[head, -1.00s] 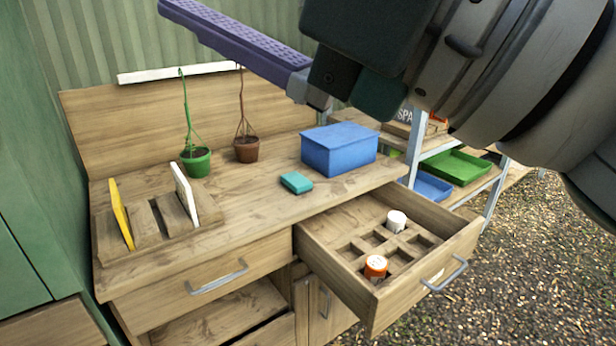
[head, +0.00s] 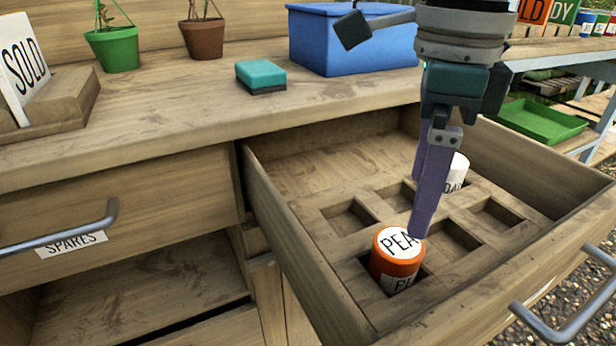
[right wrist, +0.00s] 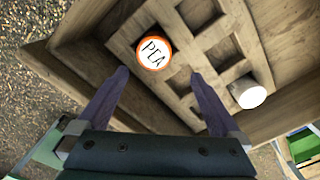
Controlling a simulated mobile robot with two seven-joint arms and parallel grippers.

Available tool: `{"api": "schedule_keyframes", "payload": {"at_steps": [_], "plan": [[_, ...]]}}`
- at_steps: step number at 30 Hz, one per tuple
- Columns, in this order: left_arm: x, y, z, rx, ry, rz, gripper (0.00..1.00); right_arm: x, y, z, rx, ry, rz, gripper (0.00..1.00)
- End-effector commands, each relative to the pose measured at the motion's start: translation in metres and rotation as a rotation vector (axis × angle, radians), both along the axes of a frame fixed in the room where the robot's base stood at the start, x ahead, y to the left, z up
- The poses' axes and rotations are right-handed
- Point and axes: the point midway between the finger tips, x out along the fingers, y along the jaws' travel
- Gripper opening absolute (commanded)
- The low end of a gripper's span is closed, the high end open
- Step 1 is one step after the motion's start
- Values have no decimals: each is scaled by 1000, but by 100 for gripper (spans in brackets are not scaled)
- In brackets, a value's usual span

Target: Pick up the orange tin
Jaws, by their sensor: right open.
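The orange tin (head: 397,262) stands upright in a front compartment of the open drawer (head: 330,312). Its white lid reads "PEA". In the right wrist view the tin (right wrist: 154,53) lies just beyond the fingertips, a little left of the middle between them. My right gripper (head: 420,205) points down over the drawer, its purple fingers apart and empty. In the head view its fingertips are close to the tin's upper right edge; I cannot tell whether they touch. My right gripper (right wrist: 158,73) also shows open in the right wrist view. My left gripper is not in view.
A white tin (head: 457,172) stands in another compartment, partly behind my right fingers. Several compartments are empty. The drawer's walls surround them. A blue box (head: 335,40) and a teal sponge (head: 261,75) lie on the bench top (head: 180,118). A green tray (head: 540,121) is at the right.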

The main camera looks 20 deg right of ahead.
Motion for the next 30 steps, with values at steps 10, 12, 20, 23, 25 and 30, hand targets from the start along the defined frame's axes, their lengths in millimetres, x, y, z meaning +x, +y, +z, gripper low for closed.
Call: {"api": "schedule_keyframes", "payload": {"at_steps": [10, 12, 20, 23, 25, 30], "plan": [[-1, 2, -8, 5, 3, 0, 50, 0, 3, -43, 4, 3, 3, 100], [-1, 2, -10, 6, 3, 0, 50, 0, 5, -53, 4, 5, 3, 100], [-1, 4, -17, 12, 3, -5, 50, 1, 8, -87, 5, 3, 3, 100], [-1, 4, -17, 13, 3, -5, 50, 2, 8, -88, 6, 0, 4, 100], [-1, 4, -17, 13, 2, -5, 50, 2, 8, -88, 6, 0, 4, 100], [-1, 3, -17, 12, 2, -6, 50, 2, 8, -88, 6, 1, 3, 90]]}}
